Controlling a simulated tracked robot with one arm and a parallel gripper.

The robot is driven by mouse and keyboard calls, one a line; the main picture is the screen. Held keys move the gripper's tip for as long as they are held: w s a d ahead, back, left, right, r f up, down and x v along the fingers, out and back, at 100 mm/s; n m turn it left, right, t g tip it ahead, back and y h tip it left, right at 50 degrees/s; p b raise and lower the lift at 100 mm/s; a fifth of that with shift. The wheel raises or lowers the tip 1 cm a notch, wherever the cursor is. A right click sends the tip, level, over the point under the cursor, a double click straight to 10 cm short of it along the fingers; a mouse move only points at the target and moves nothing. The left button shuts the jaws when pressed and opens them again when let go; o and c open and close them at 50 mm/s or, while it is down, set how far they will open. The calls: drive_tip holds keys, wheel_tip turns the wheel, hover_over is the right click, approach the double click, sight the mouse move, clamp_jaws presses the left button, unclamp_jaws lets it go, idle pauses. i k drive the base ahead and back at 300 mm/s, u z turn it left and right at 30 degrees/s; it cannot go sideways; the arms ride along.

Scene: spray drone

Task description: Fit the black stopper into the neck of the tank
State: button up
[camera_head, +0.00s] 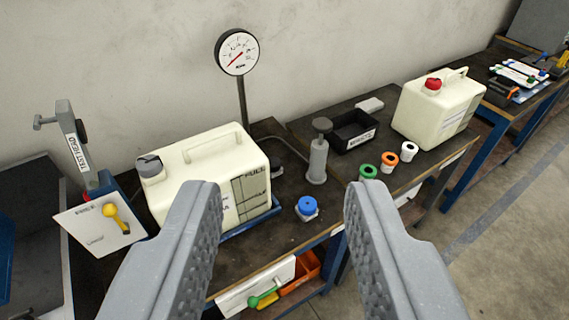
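A cream tank (190,200) with a moulded handle and a marked side panel stands on a blue tray (247,226) at the left of the dark bench. A dark grey cap-like piece (149,165) sits on its neck at the left end; I cannot tell whether this is the black stopper. No other loose black stopper is clearly seen. My gripper (284,190) is open and empty, its two grey fingers wide apart above the bench front. The left finger hides part of the tank's front.
A grey cylinder with a dark knob (318,160) and a blue-topped piece (307,207) stand right of the tank. Green, orange and white rings, a black bin (354,130) and a red-capped tank (440,108) lie farther right. A gauge (237,52) rises behind. Floor is clear at right.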

sight(275, 162)
drive_tip(key=z, duration=0.05)
drive_tip(key=i, duration=1)
drive_tip(key=u, duration=2.55)
drive_tip(key=k, duration=0.95)
drive_tip(key=z, duration=1.6)
